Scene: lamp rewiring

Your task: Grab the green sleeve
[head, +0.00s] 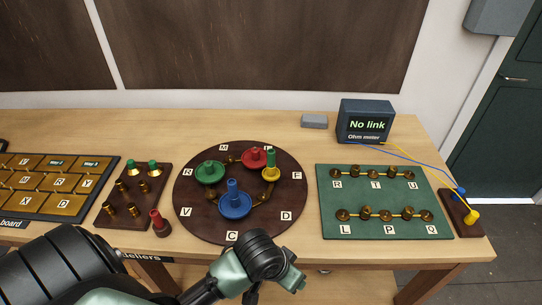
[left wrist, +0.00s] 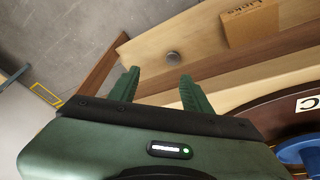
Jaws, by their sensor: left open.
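Two green sleeve-like pieces, a left one (head: 130,168) and a right one (head: 153,168), stand on the back of the brown peg block (head: 112,212). Another green piece (head: 270,158) stands upright on a yellow base on the round brown board (head: 204,225). I cannot tell which one the task means. My left gripper (head: 292,282) is at the table's front edge, below the round board and apart from all green pieces. In the left wrist view my left gripper (left wrist: 158,90) has its two fingers apart with nothing between them. My right gripper is out of view.
A red piece (head: 159,222) stands by the peg block's right side. The round board also holds green (head: 210,172), red (head: 252,157) and blue (head: 235,204) dishes. A green terminal board (head: 385,193) and a "No link" meter (head: 366,122) are at right.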

